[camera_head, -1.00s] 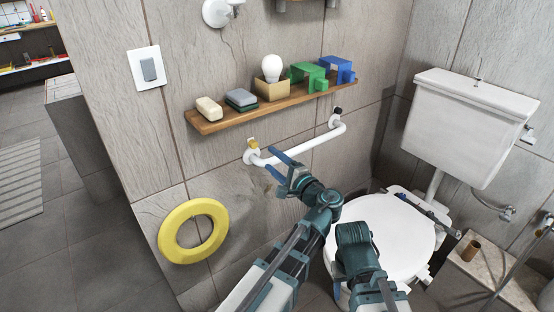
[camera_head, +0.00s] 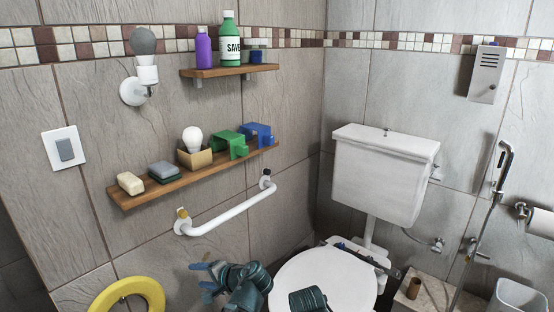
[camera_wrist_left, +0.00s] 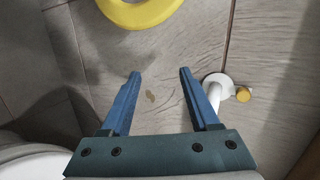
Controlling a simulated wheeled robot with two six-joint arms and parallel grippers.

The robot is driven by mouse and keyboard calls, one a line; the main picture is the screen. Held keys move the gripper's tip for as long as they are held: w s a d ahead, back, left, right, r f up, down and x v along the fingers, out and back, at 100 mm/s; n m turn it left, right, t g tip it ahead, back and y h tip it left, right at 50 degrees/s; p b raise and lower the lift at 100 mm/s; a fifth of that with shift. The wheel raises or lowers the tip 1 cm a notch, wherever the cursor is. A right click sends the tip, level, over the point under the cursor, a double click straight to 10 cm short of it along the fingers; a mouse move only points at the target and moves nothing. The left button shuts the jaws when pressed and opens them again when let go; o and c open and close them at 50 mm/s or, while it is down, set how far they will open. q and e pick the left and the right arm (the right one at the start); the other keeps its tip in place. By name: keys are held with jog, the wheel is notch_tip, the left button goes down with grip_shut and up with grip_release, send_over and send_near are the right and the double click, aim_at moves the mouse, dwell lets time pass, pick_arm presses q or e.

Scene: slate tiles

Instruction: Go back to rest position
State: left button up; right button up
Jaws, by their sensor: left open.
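My left gripper (camera_head: 203,279) shows low in the head view, its blue fingers pointing left in front of the wall, below the white grab rail. In the left wrist view the same gripper (camera_wrist_left: 156,82) has its two blue fingers spread apart, with nothing between them. My right gripper does not show in any view. A dark teal arm link of mine (camera_head: 309,300) overlaps the front of the toilet seat.
The white grab rail (camera_head: 235,213) is close above my left gripper. A yellow ring (camera_head: 128,291) is at lower left. A wooden shelf (camera_head: 145,197) holds soap, sponge, a boxed bulb and green and blue pieces. The toilet (camera_head: 385,175) stands at right.

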pick_arm(q)
jog(key=s+d+f+n+g+h, duration=0.55)
jog(key=s+d+f+h, duration=0.25)
jog(key=s+f+h, duration=0.3)
jog(key=s+d+m+y, duration=0.1)
jog(key=s+d+m, duration=0.3)
jog(key=d, duration=0.7)
notch_tip(320, 180, up, 28)
jog(key=p, duration=2.8)
jog(key=shift+s+r+g+p, duration=0.2)
jog(key=shift+s+g+p, duration=0.15)
jog(key=shift+s+p, duration=0.05)
jog(key=shift+n, duration=0.25)
